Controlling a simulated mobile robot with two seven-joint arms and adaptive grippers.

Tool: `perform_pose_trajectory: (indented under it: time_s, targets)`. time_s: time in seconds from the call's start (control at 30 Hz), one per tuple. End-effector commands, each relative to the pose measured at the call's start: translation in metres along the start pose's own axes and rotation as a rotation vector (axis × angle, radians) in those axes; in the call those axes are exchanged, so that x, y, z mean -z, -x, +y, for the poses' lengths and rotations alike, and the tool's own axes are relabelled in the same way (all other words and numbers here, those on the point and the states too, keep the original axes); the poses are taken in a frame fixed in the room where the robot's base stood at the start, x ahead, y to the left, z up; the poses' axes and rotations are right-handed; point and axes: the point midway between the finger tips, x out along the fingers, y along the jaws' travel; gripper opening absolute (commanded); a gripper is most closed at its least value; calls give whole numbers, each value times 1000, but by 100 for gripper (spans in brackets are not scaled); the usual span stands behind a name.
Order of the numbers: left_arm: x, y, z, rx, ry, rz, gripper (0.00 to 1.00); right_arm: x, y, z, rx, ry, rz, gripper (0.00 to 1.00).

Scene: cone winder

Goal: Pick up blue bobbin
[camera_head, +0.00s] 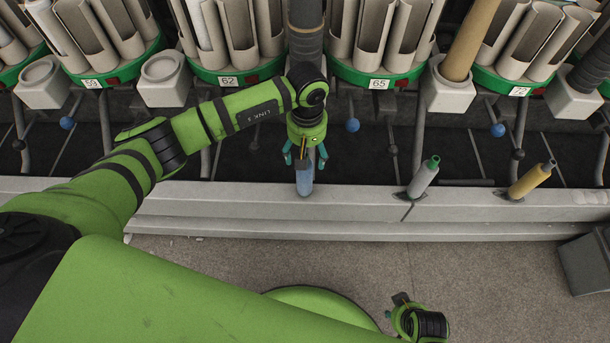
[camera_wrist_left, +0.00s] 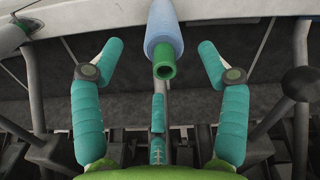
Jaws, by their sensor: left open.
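The blue bobbin (camera_head: 304,181) stands at the grey ledge in the head view, directly below my left gripper (camera_head: 304,155), which partly covers it. In the left wrist view the blue bobbin (camera_wrist_left: 163,30) shows at the top middle, with its green tip toward the camera. My left gripper (camera_wrist_left: 154,55) is open, with one teal finger on each side of the bobbin's green end. The fingers look apart from the bobbin.
A grey bobbin (camera_head: 423,177) with a green tip and a yellow bobbin (camera_head: 530,180) stand along the ledge (camera_head: 400,228) to the right. Numbered racks of grey tubes (camera_head: 385,40) line the back. A dark bin (camera_head: 585,262) is at the right edge.

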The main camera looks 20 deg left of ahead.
Motion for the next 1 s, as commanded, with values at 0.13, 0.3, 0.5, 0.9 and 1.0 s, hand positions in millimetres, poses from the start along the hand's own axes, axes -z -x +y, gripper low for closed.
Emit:
perform_pose_trajectory:
  time_s: [0.13,0.3,0.5,0.9,1.0]
  targets:
    - [-2,-24,-6,1,4,-6,75,2,2,0,-1,-1,2,40]
    - [-2,-44,-6,-2,4,-5,75,8,8,1,-1,-1,8,40]
    - [-1,-47,-6,-2,3,-3,75,9,10,1,-2,-2,8,40]
    - [-1,-47,-6,-3,4,-4,18,9,10,1,-2,-2,8,40]
    - [-1,-47,-6,-2,4,-4,18,9,10,1,-2,-2,8,40]
